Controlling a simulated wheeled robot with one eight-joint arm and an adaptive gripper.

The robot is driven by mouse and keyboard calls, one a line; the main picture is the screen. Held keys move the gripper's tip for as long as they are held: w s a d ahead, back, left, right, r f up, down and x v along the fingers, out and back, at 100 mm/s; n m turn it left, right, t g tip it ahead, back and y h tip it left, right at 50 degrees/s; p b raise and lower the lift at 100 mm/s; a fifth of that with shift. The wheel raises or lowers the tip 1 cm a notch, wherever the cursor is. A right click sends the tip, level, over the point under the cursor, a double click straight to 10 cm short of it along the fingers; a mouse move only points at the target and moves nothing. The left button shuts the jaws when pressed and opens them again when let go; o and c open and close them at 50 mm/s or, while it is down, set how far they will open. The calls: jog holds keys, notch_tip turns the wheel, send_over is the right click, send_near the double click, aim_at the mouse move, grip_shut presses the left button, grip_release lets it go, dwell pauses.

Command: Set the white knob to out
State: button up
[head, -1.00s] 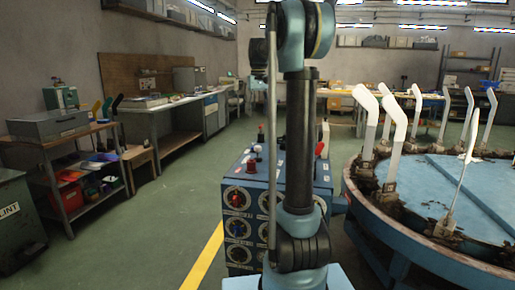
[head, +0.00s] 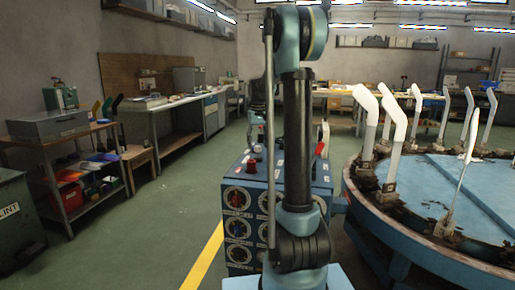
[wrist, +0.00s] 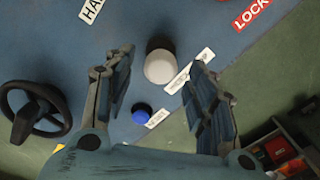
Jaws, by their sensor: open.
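In the wrist view the white knob (wrist: 159,66) is a round white cap on a dark base, set on a blue panel (wrist: 75,65). My gripper (wrist: 161,60) is open, with one finger on each side of the knob in the picture. I see no contact, and the depth gap cannot be judged. A white label (wrist: 190,70) lies right beside the knob; its words are too small to read. The knob's setting cannot be told.
A blue button (wrist: 141,113) with its own label sits below the knob, between the fingers. A black handwheel (wrist: 32,112) is at the left. A red LOCK sign (wrist: 250,14) is at upper right. A round blue table (head: 440,180) with white upright forms stands right of the cabinet.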

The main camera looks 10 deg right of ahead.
jog(key=shift+f, duration=0.85)
grip_shut()
jog(key=shift+r, duration=1.5)
grip_release()
notch_tip(320, 180, up, 12)
